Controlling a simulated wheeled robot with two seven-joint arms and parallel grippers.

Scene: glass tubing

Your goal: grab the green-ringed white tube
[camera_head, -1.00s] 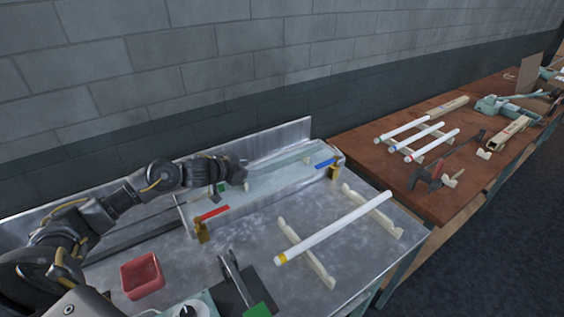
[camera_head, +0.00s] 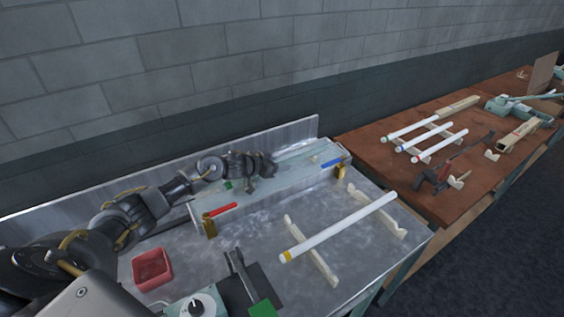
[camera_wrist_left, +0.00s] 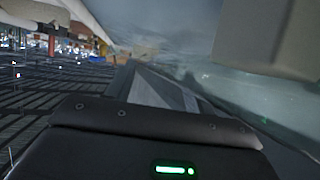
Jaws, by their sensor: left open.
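Three white tubes lie side by side on the brown table at right in the head view. The middle tube (camera_head: 421,137) has a blue ring and the nearest (camera_head: 440,145) a red one. A larger white tube (camera_head: 338,228) with a yellow ring lies on two supports on the metal bench. My left gripper (camera_head: 264,167) is open above the back of the metal bench, well left of the three tubes. My right gripper is out of view.
The metal bench (camera_head: 215,262) carries a red square tray (camera_head: 152,268), a glass-like panel with red (camera_head: 221,209) and blue (camera_head: 331,163) handles, and a device with a knob (camera_head: 197,306). The brown table (camera_head: 385,168) also holds clamps. A block wall stands behind.

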